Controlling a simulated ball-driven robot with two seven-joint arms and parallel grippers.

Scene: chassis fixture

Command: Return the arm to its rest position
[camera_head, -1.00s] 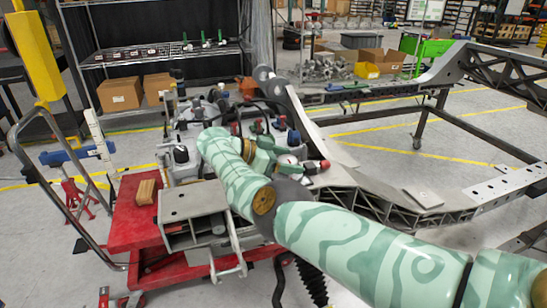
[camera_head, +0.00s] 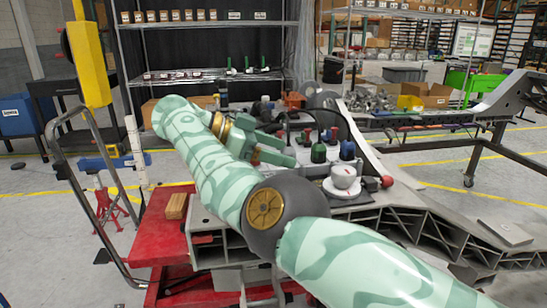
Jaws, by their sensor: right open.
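My right arm (camera_head: 205,150), pale green with darker green bands, reaches in from the lower right, bends at a dark elbow and extends to the upper left. My right gripper (camera_head: 288,149) points back to the right from the wrist, above the cluttered fixture top. Its two green fingers are apart, with nothing visible between them. A white cup (camera_head: 343,177) on a saucer (camera_head: 343,190) stands just right of and below the fingertips, apart from them. My left gripper is not in view.
A red cart (camera_head: 160,228) with a wooden block (camera_head: 176,206) is left of my forearm. Green (camera_head: 318,152) and blue (camera_head: 347,149) bottle-like items stand close beyond the cup. A metal chassis frame (camera_head: 420,205) runs to the right. Shelves (camera_head: 210,75) stand behind.

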